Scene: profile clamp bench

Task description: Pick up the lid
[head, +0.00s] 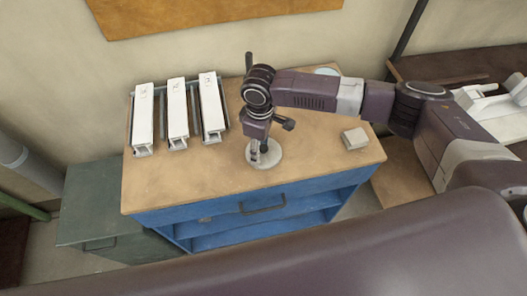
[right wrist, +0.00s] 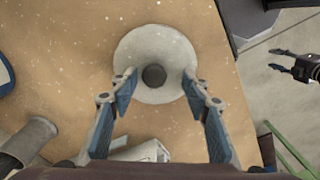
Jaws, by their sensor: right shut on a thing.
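The lid (right wrist: 150,35) is a pale round disc with a dark round knob at its middle. In the head view the lid (head: 273,158) is on the wooden bench top, partly hidden by my right gripper (head: 262,150), which points down at it. In the right wrist view the two fingertips of my right gripper (right wrist: 159,78) are on either side of the knob, over the disc, and the gripper is shut on the lid. I cannot tell whether the lid is clear of the bench. My left gripper (right wrist: 284,61) is open and empty off the bench side.
Three white profiles in holders (head: 177,113) stand at the left of the bench top (head: 200,185). A small pale block (head: 355,138) lies to the right. A pale round thing (head: 327,71) is behind my right arm. The front left of the bench is clear.

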